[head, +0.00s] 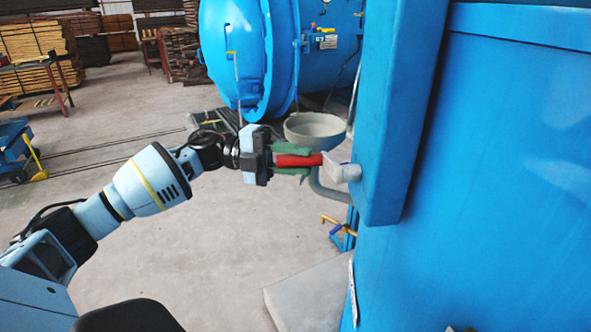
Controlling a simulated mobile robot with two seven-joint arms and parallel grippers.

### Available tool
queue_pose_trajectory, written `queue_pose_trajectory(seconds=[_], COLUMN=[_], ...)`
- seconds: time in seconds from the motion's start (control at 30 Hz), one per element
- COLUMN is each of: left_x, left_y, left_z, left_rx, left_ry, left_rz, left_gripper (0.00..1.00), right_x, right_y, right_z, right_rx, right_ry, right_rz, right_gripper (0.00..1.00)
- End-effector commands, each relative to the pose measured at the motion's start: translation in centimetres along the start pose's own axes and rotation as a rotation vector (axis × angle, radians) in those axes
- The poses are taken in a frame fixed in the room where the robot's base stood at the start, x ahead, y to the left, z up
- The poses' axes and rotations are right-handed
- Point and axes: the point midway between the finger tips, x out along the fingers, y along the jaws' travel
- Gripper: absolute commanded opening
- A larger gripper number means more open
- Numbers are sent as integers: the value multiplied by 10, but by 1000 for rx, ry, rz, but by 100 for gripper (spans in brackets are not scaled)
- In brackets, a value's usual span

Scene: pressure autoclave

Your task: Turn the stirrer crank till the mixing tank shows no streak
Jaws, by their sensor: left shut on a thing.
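The stirrer crank has a red handle (298,160) and a pale grey arm (342,170) that meets the side of a tall blue upright (395,120). My left gripper (297,164), with green fingers, is shut on the red handle, which lies roughly level. A large blue body (500,190) fills the right of the head view; I cannot tell whether it is the mixing tank. No streak shows in view.
A grey bowl (315,128) on a bent pipe stands just behind the crank. A yellow-handled valve (338,224) sits low beside the blue body. A blue autoclave (236,50) stands behind, with wood stacks (38,52) at the back left. The floor at left is mostly clear.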

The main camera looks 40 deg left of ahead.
Motion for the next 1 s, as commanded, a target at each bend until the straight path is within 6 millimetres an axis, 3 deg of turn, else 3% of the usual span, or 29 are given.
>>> queue_pose_trajectory(seconds=[0.03, 0.3, 1.0], left_x=[-1, -1, -1], left_y=[-9, -24, -30], left_z=[1, 2, 2], left_rx=[41, 183, 255], left_ry=[-3, -3, -4], left_rz=[11, 70, 101], left_gripper=[0, 0, 0], right_x=[-3, -7, -8], right_y=[0, 0, -1], right_z=[-2, -8, -11], right_rx=[-1, -3, 0], right_ry=[2, 12, 14], right_rz=[0, 2, 3], right_gripper=[76, 76, 76])
